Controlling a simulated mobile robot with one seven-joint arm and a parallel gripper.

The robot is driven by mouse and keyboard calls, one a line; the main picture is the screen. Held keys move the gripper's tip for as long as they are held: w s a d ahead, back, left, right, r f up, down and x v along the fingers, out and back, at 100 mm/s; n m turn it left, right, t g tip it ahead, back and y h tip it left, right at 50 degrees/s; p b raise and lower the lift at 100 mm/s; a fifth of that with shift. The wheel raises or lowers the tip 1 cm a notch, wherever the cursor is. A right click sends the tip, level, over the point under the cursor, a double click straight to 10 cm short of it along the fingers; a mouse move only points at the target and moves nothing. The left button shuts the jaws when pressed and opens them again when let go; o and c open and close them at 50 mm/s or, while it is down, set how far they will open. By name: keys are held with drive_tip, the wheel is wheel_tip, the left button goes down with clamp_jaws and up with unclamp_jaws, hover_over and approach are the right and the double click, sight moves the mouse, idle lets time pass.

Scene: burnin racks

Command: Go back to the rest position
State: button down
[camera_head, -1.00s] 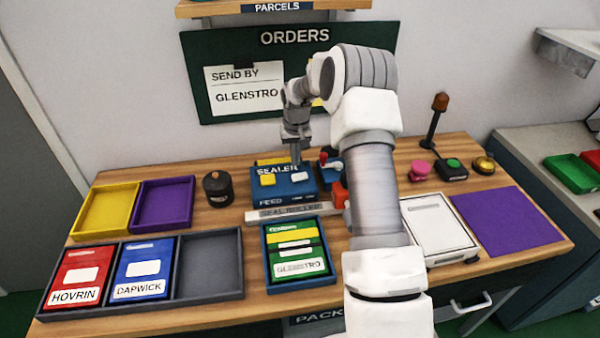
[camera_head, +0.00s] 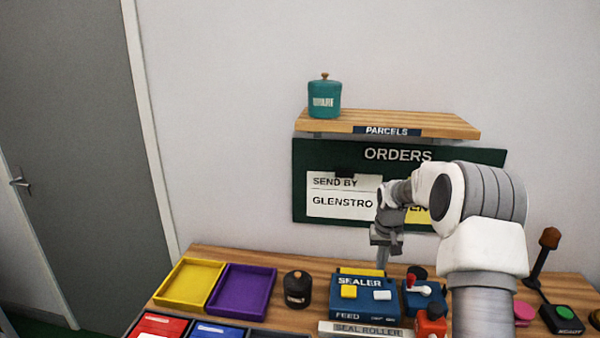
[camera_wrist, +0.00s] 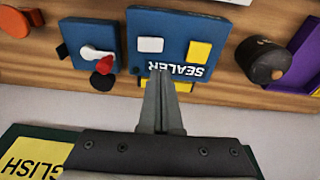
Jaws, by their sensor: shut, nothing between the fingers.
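My gripper (camera_wrist: 158,75) shows in the wrist view with its two fingers together and nothing between them. It points at the blue sealer (camera_wrist: 180,42), which carries a white and a yellow button, and the fingertips overlap its lettered edge in that view. In the head view my gripper (camera_head: 381,262) hangs just above the back of the sealer (camera_head: 362,300), in front of the orders board (camera_head: 300,215). I cannot tell whether the fingertips touch the sealer.
A dark lidded jar (camera_head: 298,290) and purple (camera_head: 240,292) and yellow trays (camera_head: 190,284) stand left of the sealer. A blue box with a red-tipped lever (camera_head: 422,297) stands to its right. A parcels shelf (camera_head: 390,119) juts out above, holding a teal jar (camera_head: 324,99).

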drive_tip(key=s+a+r+n+t, duration=0.1)
drive_tip(key=s+a+r, duration=0.3)
drive_tip(key=s+r, duration=0.5)
drive_tip(key=s+a+r+t, duration=0.1)
drive_tip(key=s+a+r, duration=0.2)
drive_tip(key=s+r, duration=0.55)
drive_tip(key=s+a+r, duration=0.1)
drive_tip(key=s+a, duration=0.1)
drive_tip(key=s, duration=0.8)
drive_tip(key=s+a+r+n+t, duration=0.1)
drive_tip(key=s+a+r, duration=0.1)
drive_tip(key=s, duration=0.8)
drive_tip(key=shift+s+a+t+y, duration=0.2)
drive_tip(key=shift+a+t+y, duration=0.1)
drive_tip(key=shift+a, duration=0.1)
